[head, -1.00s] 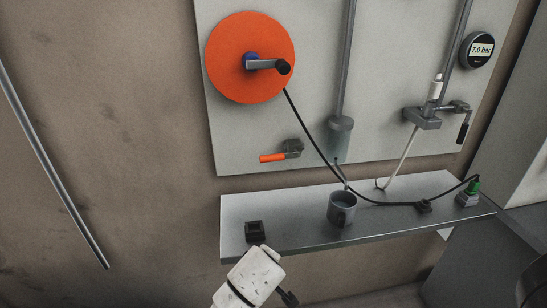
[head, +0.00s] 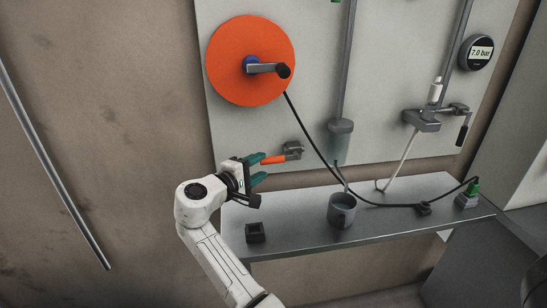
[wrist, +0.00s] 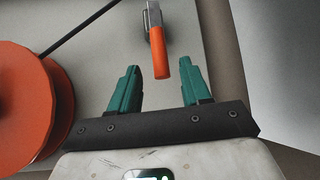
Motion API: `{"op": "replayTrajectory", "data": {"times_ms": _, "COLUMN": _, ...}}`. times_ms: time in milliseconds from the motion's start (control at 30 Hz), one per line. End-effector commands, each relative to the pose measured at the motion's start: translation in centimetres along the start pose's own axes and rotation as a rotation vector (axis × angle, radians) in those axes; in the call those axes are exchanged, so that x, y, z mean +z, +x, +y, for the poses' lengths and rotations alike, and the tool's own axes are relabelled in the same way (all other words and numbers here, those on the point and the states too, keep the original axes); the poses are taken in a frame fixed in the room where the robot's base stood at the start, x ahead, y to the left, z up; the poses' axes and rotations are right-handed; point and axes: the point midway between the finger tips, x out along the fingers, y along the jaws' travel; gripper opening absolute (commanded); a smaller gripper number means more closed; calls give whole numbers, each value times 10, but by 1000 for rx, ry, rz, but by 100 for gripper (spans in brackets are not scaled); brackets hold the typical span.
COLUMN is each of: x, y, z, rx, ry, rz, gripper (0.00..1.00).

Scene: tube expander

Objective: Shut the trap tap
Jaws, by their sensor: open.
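The tap with an orange lever (head: 274,160) sits low on the grey panel, its lever pointing left from a dark metal body (head: 293,150). In the wrist view the orange lever (wrist: 159,56) points toward me, its free end near the gap between my fingertips. My gripper (head: 262,168) is open with green fingers, at the left end of the lever. In the wrist view my gripper (wrist: 161,78) has one finger on each side of the lever's line, with clear gaps and no visible contact.
An orange reel (head: 235,60) with a crank is above; its black cable hangs right of the tap. A shelf (head: 290,228) below holds a grey mug (head: 342,210) and a small black block (head: 255,232). A gauge (head: 478,51) reads 7.0 bar.

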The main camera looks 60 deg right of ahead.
Motion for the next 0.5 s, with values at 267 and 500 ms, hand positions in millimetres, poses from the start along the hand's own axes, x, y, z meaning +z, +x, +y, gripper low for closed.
{"op": "replayTrajectory", "data": {"times_ms": 267, "x": 1, "y": 50, "z": 2, "rx": -3, "ry": -1, "rz": -2, "gripper": 47}}
{"op": "replayTrajectory", "data": {"times_ms": 500, "x": 0, "y": 71, "z": 0, "rx": -2, "ry": 0, "rz": 1, "gripper": 47}}
